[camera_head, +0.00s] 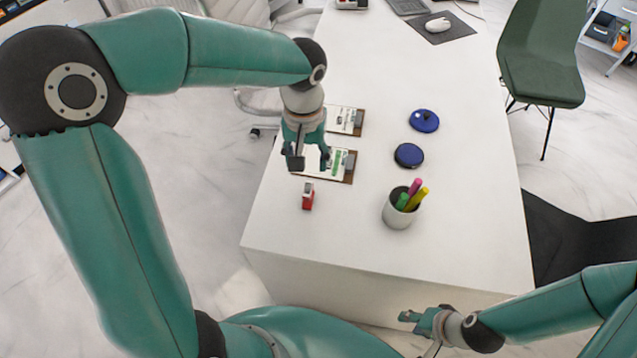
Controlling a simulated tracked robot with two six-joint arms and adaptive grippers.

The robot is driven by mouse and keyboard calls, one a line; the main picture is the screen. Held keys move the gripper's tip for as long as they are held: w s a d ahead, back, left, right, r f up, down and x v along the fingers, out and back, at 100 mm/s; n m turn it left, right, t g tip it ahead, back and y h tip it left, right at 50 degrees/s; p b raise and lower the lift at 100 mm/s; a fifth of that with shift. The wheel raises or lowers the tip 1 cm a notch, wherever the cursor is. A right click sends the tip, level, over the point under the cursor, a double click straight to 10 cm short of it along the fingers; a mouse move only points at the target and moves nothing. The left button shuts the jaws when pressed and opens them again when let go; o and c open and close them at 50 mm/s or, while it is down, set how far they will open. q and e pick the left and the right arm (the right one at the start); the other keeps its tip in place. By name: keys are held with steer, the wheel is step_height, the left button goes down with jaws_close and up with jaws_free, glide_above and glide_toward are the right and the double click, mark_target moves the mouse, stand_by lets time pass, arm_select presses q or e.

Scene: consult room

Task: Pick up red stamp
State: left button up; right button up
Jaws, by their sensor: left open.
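The red stamp (308,197) stands on the white desk (300,236) near its left front part. It is small and red with a pale top. My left gripper (309,164) is open above the desk, a little behind the stamp in the picture and apart from it. Its fingers point down over a clipboard and hide part of it. My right gripper (405,318) is low at the front, before the desk's front edge and away from the stamp. It is small in the picture, and I cannot tell whether its jaws are open.
Two clipboards (348,172) lie behind the stamp. A pen cup (399,213) with coloured markers stands to its right. Two blue round objects (409,155) lie farther back. A mouse (437,25) and a green chair (540,60) are at the far right. The desk around the stamp's front is clear.

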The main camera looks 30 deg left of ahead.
mark_target(309, 191)
arm_select(q)
steer(key=f, duration=1.1)
steer(key=shift+w+f, duration=0.2)
steer(key=shift+f, duration=0.1)
steer(key=shift+w+a+f+p, duration=0.15)
steer(key=shift+f+p, duration=0.2)
steer(key=shift+f, duration=0.95)
steer(key=shift+s+a+f+p, duration=0.1)
steer(key=shift+f+p, duration=0.25)
steer(key=shift+f, duration=0.95)
jaws_close()
